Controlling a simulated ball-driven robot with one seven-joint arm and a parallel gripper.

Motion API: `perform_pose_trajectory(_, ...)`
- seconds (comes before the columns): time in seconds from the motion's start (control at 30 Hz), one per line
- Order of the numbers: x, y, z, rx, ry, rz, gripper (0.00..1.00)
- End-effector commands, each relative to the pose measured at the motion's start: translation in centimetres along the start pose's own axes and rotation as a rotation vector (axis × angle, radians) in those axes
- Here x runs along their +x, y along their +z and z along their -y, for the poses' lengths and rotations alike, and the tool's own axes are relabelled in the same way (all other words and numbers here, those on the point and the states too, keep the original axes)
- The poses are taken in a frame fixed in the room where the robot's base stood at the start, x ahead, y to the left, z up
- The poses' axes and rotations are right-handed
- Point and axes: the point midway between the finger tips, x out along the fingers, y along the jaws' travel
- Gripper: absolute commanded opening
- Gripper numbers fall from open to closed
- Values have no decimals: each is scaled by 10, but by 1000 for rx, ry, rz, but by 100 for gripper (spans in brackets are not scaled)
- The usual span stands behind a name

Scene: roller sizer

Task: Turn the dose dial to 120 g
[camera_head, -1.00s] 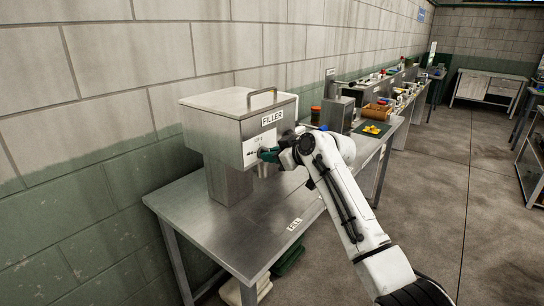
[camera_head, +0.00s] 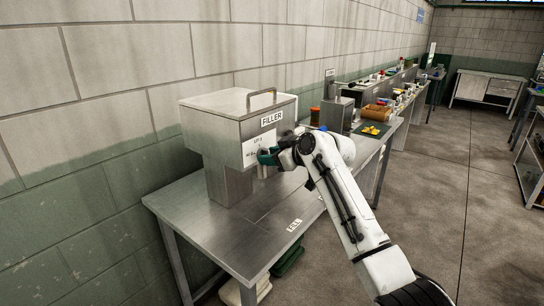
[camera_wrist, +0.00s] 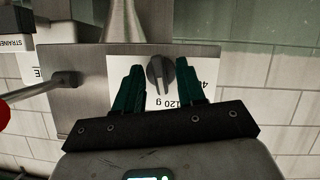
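The filler (camera_head: 232,126) is a steel box on the bench, with a white scale plate on its front. The dose dial (camera_wrist: 160,73) is a dark round knob with a raised bar, on the white scale plate (camera_wrist: 201,72) in the wrist view. "120 g" and a partly hidden "40" show upside down below it and to its right. The dial's bar looks close to vertical there. My gripper (camera_wrist: 157,78) is open, its green fingers apart on either side of the dial. I cannot tell whether they touch it. In the head view my gripper (camera_head: 267,157) is at the filler's front and hides the dial.
A metal rod with a red end (camera_wrist: 25,93) stands out left of the dial in the wrist view. The steel bench (camera_head: 240,228) is clear in front of the filler. A tray with yellow pieces (camera_head: 374,130) and bins lie farther back. Open floor is at right.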

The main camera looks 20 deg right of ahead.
Motion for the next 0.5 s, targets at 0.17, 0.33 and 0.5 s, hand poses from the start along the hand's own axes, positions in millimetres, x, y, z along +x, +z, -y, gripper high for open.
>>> perform_pose_trajectory(0.17, -6, 1, 0, 0, 0, 0, 39)
perform_pose_trajectory(0.33, -26, 2, 0, -1, 2, -2, 39)
perform_pose_trajectory(0.5, -56, 2, 0, -1, 3, -3, 39)
